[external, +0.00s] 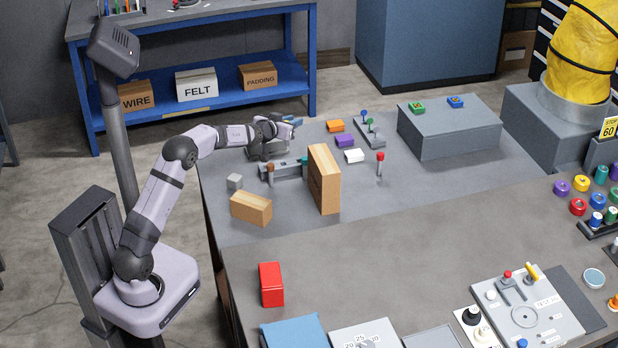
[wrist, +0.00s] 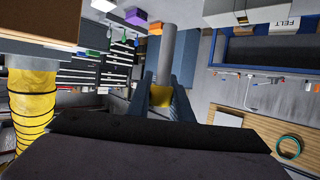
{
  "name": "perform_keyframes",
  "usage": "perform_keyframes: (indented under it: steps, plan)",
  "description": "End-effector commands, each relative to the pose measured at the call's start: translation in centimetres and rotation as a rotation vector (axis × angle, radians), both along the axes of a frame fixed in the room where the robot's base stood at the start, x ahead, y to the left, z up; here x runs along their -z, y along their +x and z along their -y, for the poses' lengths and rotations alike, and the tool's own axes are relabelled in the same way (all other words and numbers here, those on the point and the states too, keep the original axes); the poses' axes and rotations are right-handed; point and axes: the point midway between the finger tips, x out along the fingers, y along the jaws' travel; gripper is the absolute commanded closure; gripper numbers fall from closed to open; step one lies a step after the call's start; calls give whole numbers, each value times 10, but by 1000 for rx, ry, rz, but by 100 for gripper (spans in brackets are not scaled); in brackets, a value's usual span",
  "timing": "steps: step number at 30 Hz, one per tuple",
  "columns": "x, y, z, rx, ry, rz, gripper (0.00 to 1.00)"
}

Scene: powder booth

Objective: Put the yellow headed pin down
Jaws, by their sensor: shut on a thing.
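The yellow headed pin (wrist: 161,97) shows in the wrist view, with its yellow head between my jaws and a thick grey shaft (wrist: 165,55) reaching away from them. My gripper (wrist: 161,95) is shut on the head. In the external view my gripper (external: 293,120) is over the far left part of the grey table (external: 420,185), and I cannot make out the pin there. A grey rack (external: 290,171) with a brown and a teal piece stands near my wrist. Another grey rack (external: 371,133) holds a blue and a green headed pin.
An orange block (external: 335,126), a purple block (external: 345,140) and a white block (external: 354,156) lie right of my gripper. A red headed pin (external: 380,160) stands alone. An upright wooden block (external: 324,180) and a low one (external: 250,208) stand nearer. Table right of the red pin is clear.

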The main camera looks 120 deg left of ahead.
Motion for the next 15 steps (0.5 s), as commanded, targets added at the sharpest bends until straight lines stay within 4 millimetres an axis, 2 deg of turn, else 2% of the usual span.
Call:
perform_keyframes:
  steps: [1, 5, 6, 8, 10, 15]
  plan:
    - [-14, 12, 3, 9, 3, 1, 100]
    - [-43, 45, 15, 32, 4, 2, 100]
    - [-55, 60, 21, 43, 4, 2, 100]
    - [-66, 85, 31, 67, 3, 0, 100]
    - [-68, 117, 44, 104, 0, -1, 100]
    - [-57, 194, 76, 214, -1, -3, 100]
